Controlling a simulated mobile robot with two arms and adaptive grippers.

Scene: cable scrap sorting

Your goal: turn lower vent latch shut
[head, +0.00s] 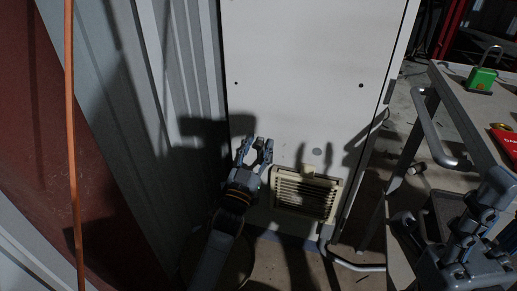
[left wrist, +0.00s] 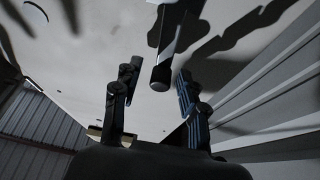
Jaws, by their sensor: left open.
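The cream slatted vent (head: 305,194) sits low on the pale cabinet door (head: 300,60). A small cream tab (head: 308,170) stands at its top edge. My left gripper (head: 258,147) is open, up and left of the vent, close to the door. A dark-ended bar (left wrist: 164,70) shows between and beyond its fingers (left wrist: 157,95) in the left wrist view. I cannot tell whether this bar is the latch or whether the fingers touch it. My right gripper (head: 474,222) is at the lower right by the cart, its fingers overlapping in view.
A cart (head: 465,95) with a grey rail handle (head: 432,130) stands to the right. It carries a green padlock (head: 481,79) and a red item (head: 507,140). A corrugated wall (head: 135,90) is close on the left. An orange cable (head: 70,120) hangs at far left.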

